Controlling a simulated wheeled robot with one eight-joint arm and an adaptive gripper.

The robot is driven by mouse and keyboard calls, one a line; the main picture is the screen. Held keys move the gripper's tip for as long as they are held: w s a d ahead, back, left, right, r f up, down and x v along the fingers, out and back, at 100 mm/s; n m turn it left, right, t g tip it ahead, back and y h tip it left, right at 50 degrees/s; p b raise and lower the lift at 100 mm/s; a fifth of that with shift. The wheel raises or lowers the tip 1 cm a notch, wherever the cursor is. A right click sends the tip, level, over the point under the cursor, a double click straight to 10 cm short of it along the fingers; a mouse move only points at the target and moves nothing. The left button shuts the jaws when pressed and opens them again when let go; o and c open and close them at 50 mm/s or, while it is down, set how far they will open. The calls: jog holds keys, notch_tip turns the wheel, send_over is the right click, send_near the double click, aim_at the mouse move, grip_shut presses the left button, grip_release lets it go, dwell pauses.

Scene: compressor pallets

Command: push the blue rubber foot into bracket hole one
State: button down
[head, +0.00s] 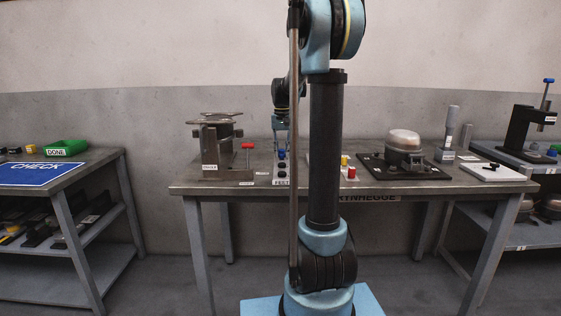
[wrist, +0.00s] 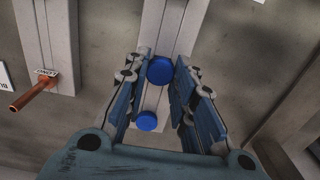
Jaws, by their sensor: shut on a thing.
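My gripper (head: 281,146) is over the pale strip labelled FEET (head: 274,183) on the middle table. Its fingers (wrist: 158,75) are closed on a blue rubber foot (wrist: 160,70), seen as a round blue disc between the fingertips in the wrist view. The held foot also shows under the gripper in the head view (head: 281,154). A second blue foot (wrist: 147,121) sits on the strip close by. I cannot tell whether the held foot still touches the strip. No bracket hole can be made out clearly in either view.
A grey metal fixture (head: 209,160) stands left of the strip, with a red-handled tool (head: 248,148) between. Right are yellow and red pieces (head: 351,173), a compressor (head: 404,140) on a dark plate (head: 378,168), and a grey cylinder (head: 450,124). A side table holds a green bin (head: 66,148).

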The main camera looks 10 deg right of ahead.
jog(key=shift+r, duration=2.45)
